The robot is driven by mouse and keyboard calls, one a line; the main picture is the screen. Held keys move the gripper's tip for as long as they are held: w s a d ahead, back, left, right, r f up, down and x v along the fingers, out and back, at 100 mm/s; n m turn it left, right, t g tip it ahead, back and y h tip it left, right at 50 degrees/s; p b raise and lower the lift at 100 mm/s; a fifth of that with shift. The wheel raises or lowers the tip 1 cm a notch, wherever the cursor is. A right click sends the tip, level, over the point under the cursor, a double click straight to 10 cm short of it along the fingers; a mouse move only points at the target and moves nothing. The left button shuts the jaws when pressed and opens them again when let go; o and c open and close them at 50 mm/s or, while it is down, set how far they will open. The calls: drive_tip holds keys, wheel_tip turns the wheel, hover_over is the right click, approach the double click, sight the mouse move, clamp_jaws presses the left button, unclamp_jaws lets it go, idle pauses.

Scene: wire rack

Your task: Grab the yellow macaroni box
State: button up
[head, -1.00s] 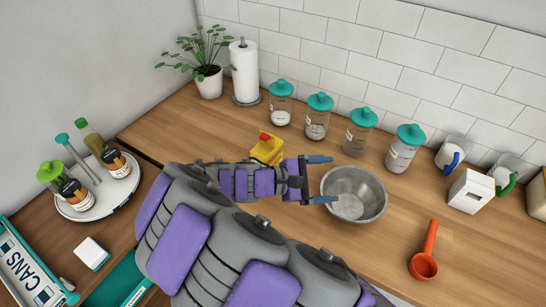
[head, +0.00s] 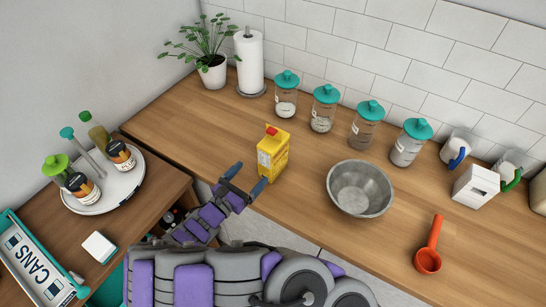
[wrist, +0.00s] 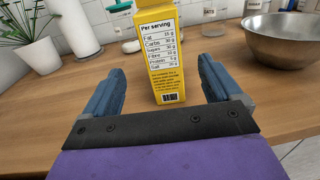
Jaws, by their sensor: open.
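The yellow macaroni box (head: 272,154) stands upright on the wooden counter near its front edge, with a red piece on its top. In the wrist view the box (wrist: 161,55) shows a white nutrition panel, and its top is cut off by the picture edge. My gripper (head: 246,187) is open and empty, in front of the box. In the wrist view its two blue fingers (wrist: 160,85) are spread wide, with the box beyond them and in line with the gap. The box looks clear of both fingers.
A metal bowl (head: 360,188) stands to the right of the box. Several teal-lidded jars (head: 286,99) line the back wall. A plant (head: 213,72) and a paper towel roll (head: 249,62) stand behind left. The counter around the box is clear.

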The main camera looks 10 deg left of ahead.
sight(263, 160)
drive_tip(key=b+x, duration=0.1)
drive_tip(key=x, duration=0.6)
drive_tip(key=shift+w+d, duration=0.1)
drive_tip(key=shift+w, duration=0.15)
drive_tip(key=b+x, duration=0.2)
drive_tip(key=x, duration=0.3)
drive_tip(key=shift+d, duration=0.15)
drive_tip(key=c, duration=1.3)
drive_tip(key=shift+r, duration=0.15)
